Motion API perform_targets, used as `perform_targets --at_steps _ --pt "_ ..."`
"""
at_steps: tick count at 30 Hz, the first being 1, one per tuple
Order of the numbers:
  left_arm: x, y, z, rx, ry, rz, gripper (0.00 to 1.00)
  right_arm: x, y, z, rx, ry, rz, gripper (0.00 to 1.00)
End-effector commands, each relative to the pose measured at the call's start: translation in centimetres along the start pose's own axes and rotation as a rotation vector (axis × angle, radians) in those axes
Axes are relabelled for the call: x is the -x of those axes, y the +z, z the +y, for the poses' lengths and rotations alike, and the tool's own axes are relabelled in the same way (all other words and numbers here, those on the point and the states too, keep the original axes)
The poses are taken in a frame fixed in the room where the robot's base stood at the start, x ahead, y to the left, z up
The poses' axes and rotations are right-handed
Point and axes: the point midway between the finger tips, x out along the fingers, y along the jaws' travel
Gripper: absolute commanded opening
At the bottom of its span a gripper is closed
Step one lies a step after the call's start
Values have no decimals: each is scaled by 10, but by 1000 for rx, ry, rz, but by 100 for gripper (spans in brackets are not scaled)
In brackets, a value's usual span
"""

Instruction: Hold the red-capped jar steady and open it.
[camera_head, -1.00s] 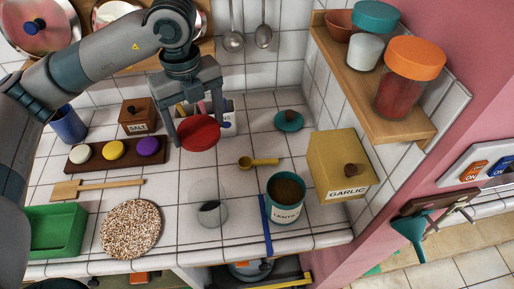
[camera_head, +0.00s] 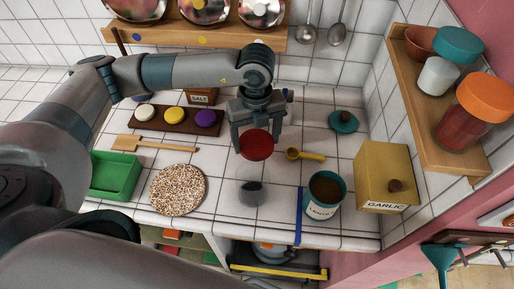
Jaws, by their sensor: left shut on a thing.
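The red cap (camera_head: 257,145) is held level above the worktop between the fingers of my left gripper (camera_head: 256,133), which is shut on it. A small clear jar (camera_head: 251,193) with a dark inside stands on the counter, nearer the viewer than the cap, with no lid on it. A gap shows between cap and jar in the picture. I cannot tell how high the cap is. My right gripper is not in view.
A yellow scoop (camera_head: 303,154), an open teal lentil canister (camera_head: 324,194) and a garlic box (camera_head: 386,177) stand to the right. A speckled round mat (camera_head: 178,190), wooden spatula (camera_head: 150,144) and green tray (camera_head: 116,175) lie left. Clear counter surrounds the jar.

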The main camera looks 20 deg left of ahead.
Motion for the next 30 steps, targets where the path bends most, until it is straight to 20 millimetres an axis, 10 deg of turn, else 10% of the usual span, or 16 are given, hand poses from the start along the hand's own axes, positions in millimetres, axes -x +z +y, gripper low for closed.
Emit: perform_targets --at_steps 30 --pt "-68 0 0 1 0 0 48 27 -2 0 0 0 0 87"
